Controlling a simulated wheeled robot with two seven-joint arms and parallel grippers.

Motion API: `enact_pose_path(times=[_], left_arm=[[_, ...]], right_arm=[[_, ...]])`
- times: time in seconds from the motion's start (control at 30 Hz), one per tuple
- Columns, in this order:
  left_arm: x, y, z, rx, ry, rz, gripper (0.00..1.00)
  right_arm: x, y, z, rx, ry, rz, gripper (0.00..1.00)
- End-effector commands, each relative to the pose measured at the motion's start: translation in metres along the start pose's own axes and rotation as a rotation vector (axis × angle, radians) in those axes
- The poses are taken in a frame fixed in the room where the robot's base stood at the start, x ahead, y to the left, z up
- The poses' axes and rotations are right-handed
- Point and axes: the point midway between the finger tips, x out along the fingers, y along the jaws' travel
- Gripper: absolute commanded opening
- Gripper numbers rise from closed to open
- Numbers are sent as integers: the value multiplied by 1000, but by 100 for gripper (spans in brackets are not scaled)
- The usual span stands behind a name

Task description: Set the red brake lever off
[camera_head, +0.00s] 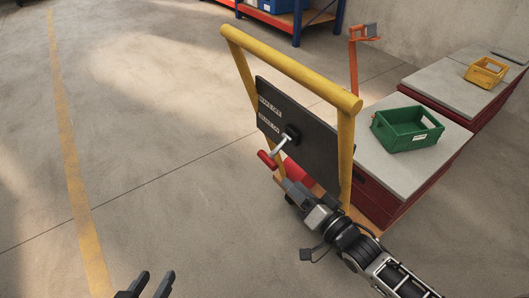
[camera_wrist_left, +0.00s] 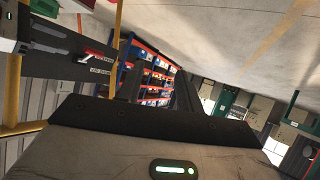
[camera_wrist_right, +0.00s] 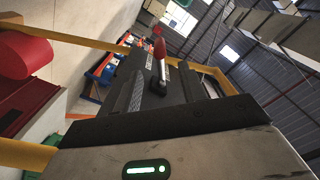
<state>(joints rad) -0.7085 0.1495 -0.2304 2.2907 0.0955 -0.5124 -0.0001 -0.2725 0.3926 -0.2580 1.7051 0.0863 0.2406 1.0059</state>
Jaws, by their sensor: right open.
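The brake lever has a red grip (camera_head: 267,159) and a silver shaft. It is mounted on a dark panel (camera_head: 310,133) inside a yellow tube frame (camera_head: 290,70), and its grip points down and left. Two white labels on the panel are too small to read surely. My right gripper (camera_head: 286,186) is open just below and right of the red grip, apparently not holding it. In the right wrist view the red grip (camera_wrist_right: 159,48) shows beyond the fingers. My left gripper (camera_head: 152,284) is open and empty at the bottom edge, away from the panel.
A green crate (camera_head: 405,144) and a yellow crate (camera_head: 486,75) stand on grey-topped red platforms at right. An orange post (camera_head: 353,65) stands behind the frame. A red cylinder (camera_wrist_right: 25,55) is near my right gripper. The floor at left is clear.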

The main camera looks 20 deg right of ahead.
Motion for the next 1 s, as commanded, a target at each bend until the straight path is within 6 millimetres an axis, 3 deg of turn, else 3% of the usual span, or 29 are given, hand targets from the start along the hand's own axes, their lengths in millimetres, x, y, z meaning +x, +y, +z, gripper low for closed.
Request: enact_pose_path(times=[0.3, 0.5, 0.7, 1.0], left_arm=[[14, 1, 18, -7, -32, 17, 36], [21, 2, 28, -10, -53, 25, 36], [25, 2, 33, -14, -66, 30, 36], [28, 2, 33, -12, -67, 32, 36]], right_arm=[[73, 0, 1, -1, 2, -2, 41], [108, 0, 1, -1, 1, -1, 41], [126, 0, 1, 0, -1, 0, 41], [129, 0, 1, 0, -2, 1, 41]])
